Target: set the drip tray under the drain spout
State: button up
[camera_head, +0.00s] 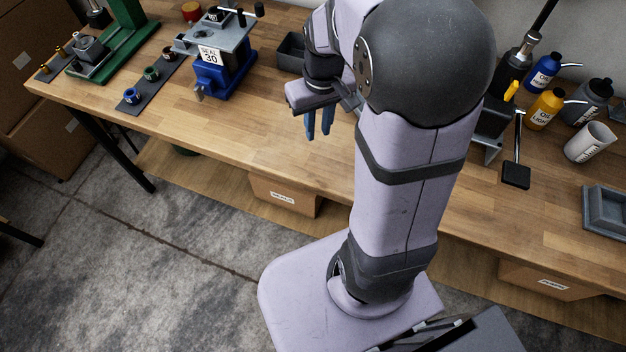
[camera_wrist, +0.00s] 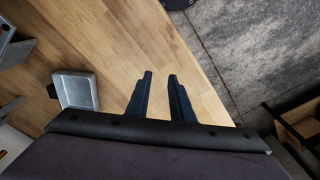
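My gripper (camera_head: 318,134) hangs over the front part of the wooden bench with its blue fingers pointing down. In the wrist view its two dark fingers (camera_wrist: 160,76) stand apart with only bare bench between them, so it is open and empty. A dark shallow tray (camera_head: 290,50) sits behind it at the back of the bench, partly hidden by my arm. A grey tray (camera_wrist: 75,91) lies left of the fingers in the wrist view; I cannot tell if it is the same one. I cannot clearly identify the drain spout.
A blue stand marked SEAL 30 (camera_head: 212,76) and a green press (camera_head: 124,40) stand to the left. The bench front left of my gripper is clear.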

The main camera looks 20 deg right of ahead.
jog(key=shift+o, duration=0.4)
jog(key=s+a+f, duration=0.3)
jog(key=s+a, duration=0.3)
jog(key=s, duration=0.5)
jog(key=shift+f+g, duration=0.15)
jog(key=shift+g, duration=0.15)
jog(key=shift+a, duration=0.1)
